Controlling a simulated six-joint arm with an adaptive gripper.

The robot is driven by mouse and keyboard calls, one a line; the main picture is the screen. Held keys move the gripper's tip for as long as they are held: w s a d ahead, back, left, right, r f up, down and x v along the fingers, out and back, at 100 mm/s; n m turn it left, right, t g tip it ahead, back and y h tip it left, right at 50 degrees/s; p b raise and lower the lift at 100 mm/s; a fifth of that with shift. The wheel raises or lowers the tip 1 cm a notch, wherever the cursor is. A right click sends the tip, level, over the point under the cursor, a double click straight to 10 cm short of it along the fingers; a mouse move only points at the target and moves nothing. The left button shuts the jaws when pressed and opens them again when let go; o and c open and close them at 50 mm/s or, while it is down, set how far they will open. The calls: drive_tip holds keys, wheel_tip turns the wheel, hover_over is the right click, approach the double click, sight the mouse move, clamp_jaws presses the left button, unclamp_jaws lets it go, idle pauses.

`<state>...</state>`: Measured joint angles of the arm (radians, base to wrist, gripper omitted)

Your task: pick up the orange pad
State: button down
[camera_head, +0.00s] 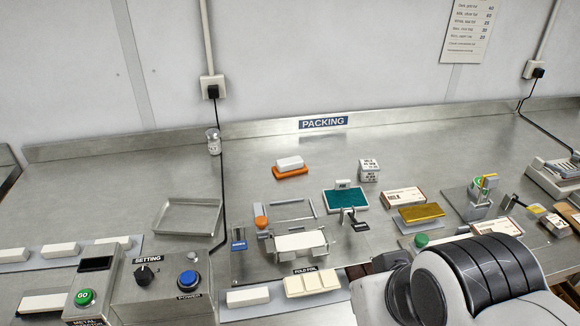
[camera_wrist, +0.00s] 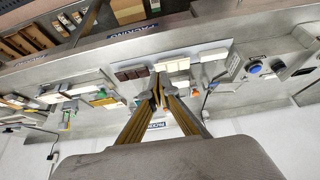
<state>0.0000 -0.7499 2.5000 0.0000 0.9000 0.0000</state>
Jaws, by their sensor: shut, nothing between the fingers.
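The orange pad (camera_head: 290,172) lies flat on the steel table in the middle of the head view, towards the back. A white block (camera_head: 289,162) rests on top of it and covers much of its upper face. My gripper (camera_wrist: 158,93) shows in the wrist view with its fingertips together and nothing between them. It is well away from the pad. In the head view only my arm's thick joint shows at the lower right, and the fingers are out of sight. I cannot make out the pad surely in the wrist view.
An empty metal tray (camera_head: 187,216) lies left of the pad. A folding fixture with an orange knob (camera_head: 260,210) stands in front of it.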

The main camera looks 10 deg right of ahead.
idle(0.3)
drive_tip(key=c, duration=0.6)
unclamp_jaws()
drive_tip(key=shift+c, duration=0.2)
